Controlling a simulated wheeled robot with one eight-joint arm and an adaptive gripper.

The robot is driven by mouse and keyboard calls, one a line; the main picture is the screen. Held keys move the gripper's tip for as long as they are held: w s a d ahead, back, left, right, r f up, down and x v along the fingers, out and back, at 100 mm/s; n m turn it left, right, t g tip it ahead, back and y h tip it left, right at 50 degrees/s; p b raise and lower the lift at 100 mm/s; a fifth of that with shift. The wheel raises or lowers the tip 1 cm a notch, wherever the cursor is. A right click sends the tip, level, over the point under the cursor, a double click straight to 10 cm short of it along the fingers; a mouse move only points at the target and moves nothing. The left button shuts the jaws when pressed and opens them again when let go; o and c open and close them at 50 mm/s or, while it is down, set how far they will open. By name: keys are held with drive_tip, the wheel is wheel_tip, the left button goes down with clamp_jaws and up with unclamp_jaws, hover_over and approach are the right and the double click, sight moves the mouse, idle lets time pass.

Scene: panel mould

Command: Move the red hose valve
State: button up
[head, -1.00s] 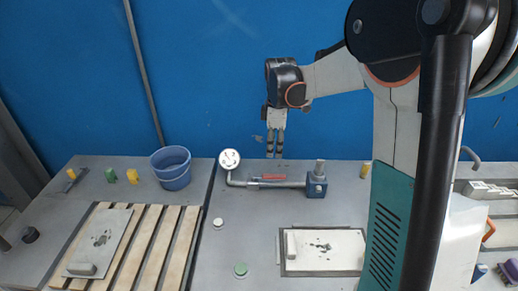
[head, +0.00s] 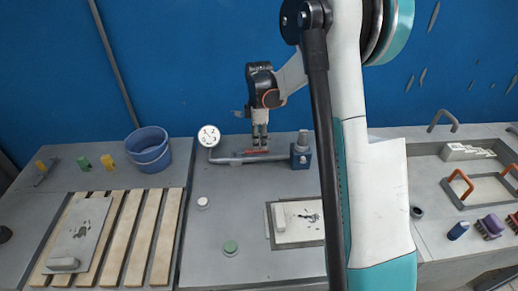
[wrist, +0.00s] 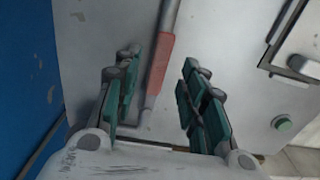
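The red hose valve (head: 257,152) is a narrow red lever along the grey pipe (head: 228,160), between a round white gauge (head: 209,136) and a blue block (head: 300,157). My gripper (head: 260,146) points down just over the red lever. In the wrist view, the fingers of my gripper (wrist: 160,95) are open, with green pads on both sides. The red part (wrist: 160,62) of the valve shows between and a little beyond them, with clear gaps on both sides. I cannot tell the exact height between fingertips and lever.
A blue bucket (head: 149,150) and wooden slats (head: 142,240) lie to the left. A framed plate (head: 300,222), a white knob (head: 203,203) and a green button (head: 230,248) are nearer. The blue wall (head: 190,70) stands close behind.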

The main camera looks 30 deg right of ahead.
sight(250, 151)
drive_tip(key=shift+f+b, duration=0.35)
drive_tip(key=shift+f, duration=1.4)
clamp_jaws()
